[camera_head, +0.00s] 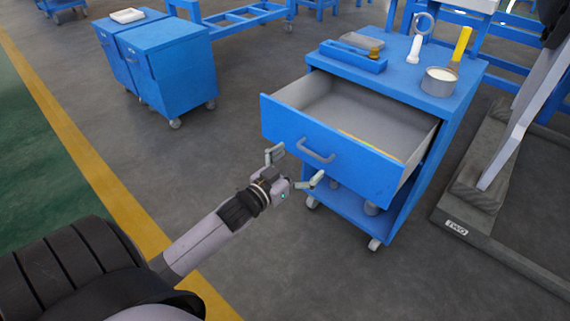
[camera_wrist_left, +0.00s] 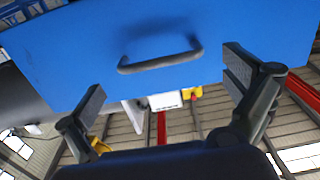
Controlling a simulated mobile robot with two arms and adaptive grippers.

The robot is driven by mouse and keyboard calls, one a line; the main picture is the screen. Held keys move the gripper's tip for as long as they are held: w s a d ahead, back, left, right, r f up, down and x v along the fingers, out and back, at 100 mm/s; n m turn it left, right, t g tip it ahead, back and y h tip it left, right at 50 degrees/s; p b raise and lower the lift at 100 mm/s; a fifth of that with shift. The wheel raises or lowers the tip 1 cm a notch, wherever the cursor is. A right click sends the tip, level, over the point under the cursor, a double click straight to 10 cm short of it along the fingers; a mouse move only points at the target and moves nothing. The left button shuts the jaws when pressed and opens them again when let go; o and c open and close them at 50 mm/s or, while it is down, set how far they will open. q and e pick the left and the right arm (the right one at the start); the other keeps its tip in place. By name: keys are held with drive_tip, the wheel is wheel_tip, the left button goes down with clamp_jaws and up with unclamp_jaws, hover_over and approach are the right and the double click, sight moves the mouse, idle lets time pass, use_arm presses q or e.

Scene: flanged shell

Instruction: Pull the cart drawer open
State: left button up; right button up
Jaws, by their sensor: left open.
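The blue cart (camera_head: 452,112) stands right of centre in the head view. Its drawer (camera_head: 350,160) is pulled well out, and its grey inside shows, with a thin yellow item near the front. The grey drawer handle (camera_head: 316,153) is on the drawer front; it also shows in the left wrist view (camera_wrist_left: 160,62). My left gripper (camera_head: 296,168) is open and empty, just in front of the drawer front and below the handle. In the left wrist view its two fingers are spread to either side, with the handle between and beyond them, apart from it. My right gripper is not in view.
On the cart top are a blue tray (camera_head: 353,57), a white magnifier-like tool (camera_head: 415,45) and a pot (camera_head: 438,82) with a yellow-handled item. Two blue cabinets (camera_head: 172,68) stand at the back left. A grey stand (camera_head: 480,215) is right of the cart. The floor left of the cart is clear.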

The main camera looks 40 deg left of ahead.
use_arm(q)
drive_tip(key=s, duration=0.7)
drive_tip(key=shift+s+a, duration=0.2)
drive_tip(key=shift+a, duration=0.1)
